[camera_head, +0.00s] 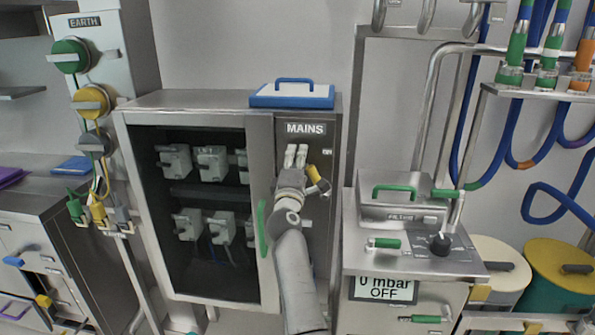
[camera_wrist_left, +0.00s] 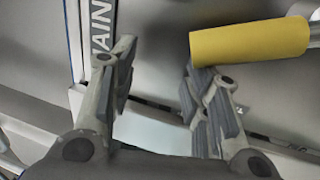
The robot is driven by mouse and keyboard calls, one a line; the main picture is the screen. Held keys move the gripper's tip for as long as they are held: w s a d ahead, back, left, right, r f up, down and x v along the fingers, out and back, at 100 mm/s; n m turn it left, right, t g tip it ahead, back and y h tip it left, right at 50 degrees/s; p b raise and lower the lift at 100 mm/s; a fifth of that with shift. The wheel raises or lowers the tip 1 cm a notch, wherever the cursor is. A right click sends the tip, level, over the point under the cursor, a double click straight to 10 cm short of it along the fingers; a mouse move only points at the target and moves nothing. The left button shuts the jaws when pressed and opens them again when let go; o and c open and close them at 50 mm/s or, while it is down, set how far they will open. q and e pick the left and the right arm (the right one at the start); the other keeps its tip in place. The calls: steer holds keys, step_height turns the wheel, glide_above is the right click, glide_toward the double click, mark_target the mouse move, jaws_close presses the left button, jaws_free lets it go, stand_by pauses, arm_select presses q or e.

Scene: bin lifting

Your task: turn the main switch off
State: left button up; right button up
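The main switch has a yellow handle (camera_head: 318,180) on the panel under the MAINS label (camera_head: 306,128). The handle is tilted, and its base is partly hidden by my gripper. My left gripper (camera_head: 296,154) is in front of this panel, just left of the handle, with its fingers pointing up toward the label. In the left wrist view the yellow handle (camera_wrist_left: 250,40) lies at the upper right, outside the right finger. The gripper (camera_wrist_left: 160,62) is open, with nothing between its fingers. I cannot tell whether the right finger touches the handle. My right gripper is not in view.
The metal cabinet (camera_head: 190,101) has an open-looking front with several grey switches inside. A green handle (camera_head: 262,228) stands just left of my arm. A blue-rimmed tray (camera_head: 292,101) lies on top. The filter unit (camera_head: 395,212) with green handles stands close on the right.

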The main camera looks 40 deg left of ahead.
arm_select(q)
steer(key=shift+f, duration=0.1)
